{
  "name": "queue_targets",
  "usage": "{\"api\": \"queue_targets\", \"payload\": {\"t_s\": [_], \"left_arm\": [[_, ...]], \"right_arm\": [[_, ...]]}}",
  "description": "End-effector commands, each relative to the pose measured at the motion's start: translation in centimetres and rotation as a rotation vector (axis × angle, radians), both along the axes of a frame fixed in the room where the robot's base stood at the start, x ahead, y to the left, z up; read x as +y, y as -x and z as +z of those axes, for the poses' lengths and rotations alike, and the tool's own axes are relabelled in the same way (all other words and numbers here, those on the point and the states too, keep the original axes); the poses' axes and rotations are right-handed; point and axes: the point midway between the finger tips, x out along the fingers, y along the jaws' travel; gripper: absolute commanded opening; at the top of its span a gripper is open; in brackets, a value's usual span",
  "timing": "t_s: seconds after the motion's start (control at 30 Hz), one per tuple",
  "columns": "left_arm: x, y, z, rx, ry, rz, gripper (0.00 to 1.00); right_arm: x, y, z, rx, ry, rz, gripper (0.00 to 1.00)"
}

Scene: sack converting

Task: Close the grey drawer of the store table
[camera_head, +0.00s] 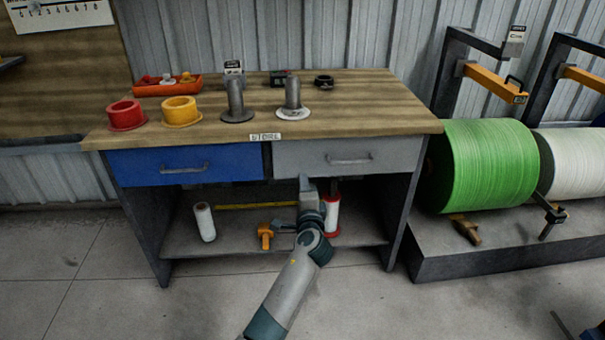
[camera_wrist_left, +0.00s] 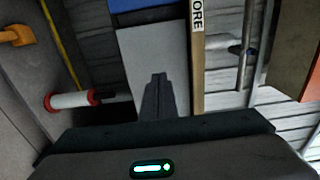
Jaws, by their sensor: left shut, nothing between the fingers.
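The store table (camera_head: 395,101) has a grey drawer (camera_head: 388,153) at the right of its front, beside a blue drawer (camera_head: 135,168). The grey drawer's front looks about level with the blue one, with no clear gap visible. Its bar handle (camera_head: 348,160) faces me. My left gripper (camera_head: 304,180) is shut and empty at the lower left part of the grey front. In the left wrist view, the closed fingers (camera_wrist_left: 159,80) overlap the grey drawer front (camera_wrist_left: 148,45); I cannot tell whether they touch it. My right gripper is not in view.
The lower shelf (camera_head: 250,237) holds a white roll (camera_head: 204,222), an orange tool (camera_head: 265,236) and a red-ended white spool (camera_head: 332,216). Tape rolls and two spindles stand on top. A large green roll (camera_head: 485,165) on a rack stands at the right. Floor in front is clear.

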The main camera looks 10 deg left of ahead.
Motion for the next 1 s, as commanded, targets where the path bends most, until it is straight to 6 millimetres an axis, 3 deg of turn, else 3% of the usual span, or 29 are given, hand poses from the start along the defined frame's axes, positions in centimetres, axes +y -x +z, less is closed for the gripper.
{"api": "queue_targets", "payload": {"t_s": [0.1,0.3,0.83,1.0], "left_arm": [[-0.6,1.8,0.0,0.001,0.001,0.000,0.00],[-1.0,3.2,0.0,0.001,0.000,0.001,0.00],[-1.1,3.4,0.0,0.001,0.001,0.000,0.00],[-0.6,4.4,-1.4,0.017,0.042,0.002,0.00]], "right_arm": [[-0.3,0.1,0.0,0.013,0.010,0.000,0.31],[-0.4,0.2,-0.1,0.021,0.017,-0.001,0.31],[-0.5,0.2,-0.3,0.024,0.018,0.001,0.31],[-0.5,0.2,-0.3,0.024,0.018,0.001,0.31]]}}
